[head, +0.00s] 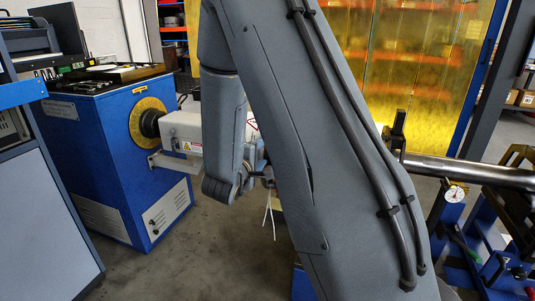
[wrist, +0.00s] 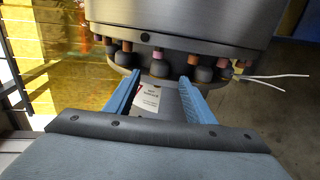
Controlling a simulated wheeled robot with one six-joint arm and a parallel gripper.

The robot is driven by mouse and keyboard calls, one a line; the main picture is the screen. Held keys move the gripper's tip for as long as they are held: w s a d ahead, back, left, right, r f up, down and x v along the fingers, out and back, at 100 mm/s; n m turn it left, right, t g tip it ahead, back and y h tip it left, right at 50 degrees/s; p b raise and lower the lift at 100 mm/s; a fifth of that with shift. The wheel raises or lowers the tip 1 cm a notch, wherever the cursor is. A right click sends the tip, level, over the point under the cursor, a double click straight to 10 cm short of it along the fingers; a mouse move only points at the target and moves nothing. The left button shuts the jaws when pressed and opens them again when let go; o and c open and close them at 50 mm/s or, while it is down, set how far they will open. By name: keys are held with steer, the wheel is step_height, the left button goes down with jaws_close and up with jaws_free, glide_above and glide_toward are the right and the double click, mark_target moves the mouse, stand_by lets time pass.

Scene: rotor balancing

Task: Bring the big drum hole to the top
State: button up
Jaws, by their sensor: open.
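In the wrist view a brushed metal drum (wrist: 185,22) fills the top of the picture. A small dark hole (wrist: 145,38) shows in its side, near the lower edge; I cannot tell whether it is the big hole. Below the drum is a row of dark rounded knobs (wrist: 160,68) with reddish and tan stems. My gripper (wrist: 160,80) is open, its two blue fingers apart with nothing gripped, tips close to the knobs; contact cannot be told. In the head view my arm hides the drum and most of the gripper.
A white label (wrist: 148,102) shows between the fingers. White wires (wrist: 275,82) stick out at right. In the head view a blue machine cabinet (head: 115,160) stands left, a dial gauge (head: 455,193) and metal shaft (head: 470,172) right. Grey floor (head: 215,245) is clear at front left.

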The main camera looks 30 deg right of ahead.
steer(key=x, duration=0.7)
jaws_close()
